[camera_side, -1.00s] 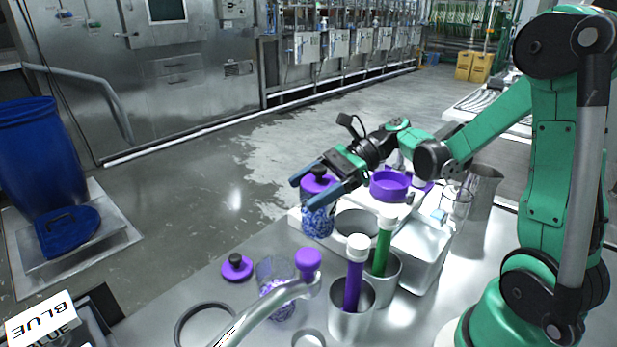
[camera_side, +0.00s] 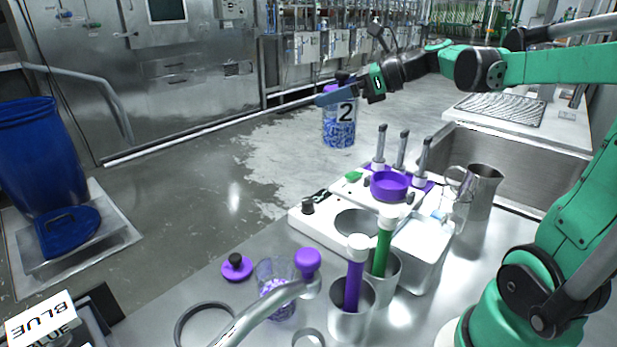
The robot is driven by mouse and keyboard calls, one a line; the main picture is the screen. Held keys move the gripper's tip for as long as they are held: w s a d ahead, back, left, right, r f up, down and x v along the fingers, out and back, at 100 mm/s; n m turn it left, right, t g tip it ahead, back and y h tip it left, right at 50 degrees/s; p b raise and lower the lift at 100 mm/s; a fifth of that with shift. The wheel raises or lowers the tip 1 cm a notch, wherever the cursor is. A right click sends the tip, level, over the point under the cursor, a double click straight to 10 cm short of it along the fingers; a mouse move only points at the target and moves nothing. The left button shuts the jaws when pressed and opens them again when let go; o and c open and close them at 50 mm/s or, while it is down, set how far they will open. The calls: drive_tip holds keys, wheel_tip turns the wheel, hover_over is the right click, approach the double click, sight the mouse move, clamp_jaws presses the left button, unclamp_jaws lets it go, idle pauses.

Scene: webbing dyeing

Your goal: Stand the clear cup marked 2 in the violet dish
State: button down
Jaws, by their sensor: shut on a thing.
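The clear cup marked 2 (camera_side: 339,130) holds blue and white pieces and has a violet lid with a dark knob, partly hidden by my gripper. My gripper (camera_side: 338,93) is shut on this cup near its top. It holds the cup upright, high above the bench and up and to the left of the dish in the picture. The violet dish (camera_side: 390,186) is a shallow round bowl at the back of the bench. I see nothing standing in it, though its floor is only partly visible.
A white unit (camera_side: 318,222) with a round grey plate (camera_side: 357,222) stands before the dish. Upright handled tools (camera_side: 402,150) stand just behind it. Metal beakers (camera_side: 352,310) with violet and green tubes, a steel pitcher (camera_side: 482,190) and another clear cup (camera_side: 277,285) stand nearby.

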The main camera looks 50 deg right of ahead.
drive_tip(key=s+d+r+m+h, duration=0.2)
drive_tip(key=d+m+h, duration=0.35)
drive_tip(key=d, duration=0.35)
drive_tip(key=s+d+r+m+h, duration=0.1)
drive_tip(key=d+r+m+h, duration=0.1)
drive_tip(key=d+m+h, duration=0.45)
drive_tip(key=shift+n+h, duration=0.3)
drive_tip(key=shift+n, duration=0.2)
drive_tip(key=shift+s+d+f, duration=0.1)
drive_tip(key=shift+d+f, duration=0.2)
drive_tip(key=shift+f, duration=2.9)
drive_tip(key=shift+s+d+f, duration=0.1)
drive_tip(key=shift+d+f, duration=0.15)
drive_tip(key=shift+f, duration=3)
drive_tip(key=shift+s+d+f, duration=0.1)
drive_tip(key=shift+d+f, duration=0.2)
drive_tip(key=shift+f, duration=2.9)
drive_tip(key=shift+f, duration=0.15)
unclamp_jaws()
